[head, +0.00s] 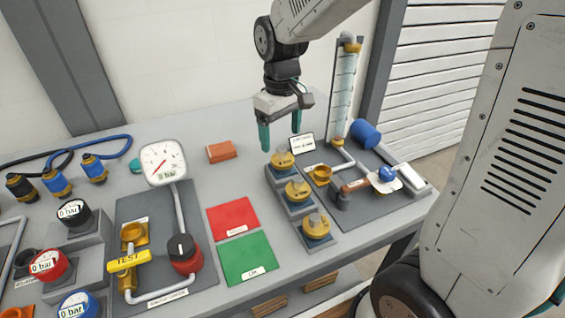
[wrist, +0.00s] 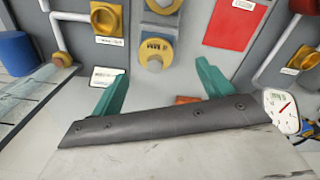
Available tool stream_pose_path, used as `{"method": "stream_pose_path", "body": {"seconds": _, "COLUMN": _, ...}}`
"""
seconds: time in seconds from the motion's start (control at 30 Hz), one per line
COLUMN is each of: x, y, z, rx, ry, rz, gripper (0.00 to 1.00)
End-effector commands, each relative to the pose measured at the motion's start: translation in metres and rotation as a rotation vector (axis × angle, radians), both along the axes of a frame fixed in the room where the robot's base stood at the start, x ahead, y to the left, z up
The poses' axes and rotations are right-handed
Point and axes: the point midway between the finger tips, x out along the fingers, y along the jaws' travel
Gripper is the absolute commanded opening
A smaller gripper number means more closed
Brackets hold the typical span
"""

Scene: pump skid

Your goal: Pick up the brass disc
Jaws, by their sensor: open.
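Three round brass pieces with blue bodies sit on a stepped grey block in the head view. They are the back one (head: 283,159), the middle one (head: 297,190) and the front one (head: 316,226). I cannot tell which of them is the brass disc. My gripper (head: 280,132) points down, open and empty, above and just behind the back piece. In the wrist view, a brass piece (wrist: 154,52) lies beyond the open fingers (wrist: 162,78), roughly centred between them and apart from them. Another brass piece (wrist: 163,5) is cut off at the top edge.
A red panel (head: 233,218) and a green panel (head: 249,257) lie left of the block. An orange block (head: 221,151) sits behind them. A gauge (head: 163,162) rises further left. A tall clear tube (head: 343,95), blue cylinder (head: 366,134) and small sign (head: 301,144) stand near my gripper.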

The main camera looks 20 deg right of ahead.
Motion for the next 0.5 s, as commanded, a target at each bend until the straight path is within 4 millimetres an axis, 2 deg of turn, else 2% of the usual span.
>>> {"method": "stream_pose_path", "body": {"seconds": 0.1, "x": 0.006, "y": 0.001, "z": -0.011, "rx": 0.0, "ry": 0.006, "rz": 0.01, "gripper": 0.79}}
{"method": "stream_pose_path", "body": {"seconds": 0.37, "x": 0.007, "y": -0.001, "z": -0.04, "rx": 0.0, "ry": 0.006, "rz": 0.009, "gripper": 0.79}}
{"method": "stream_pose_path", "body": {"seconds": 0.5, "x": 0.009, "y": -0.006, "z": -0.061, "rx": -0.001, "ry": 0.007, "rz": 0.009, "gripper": 0.79}}
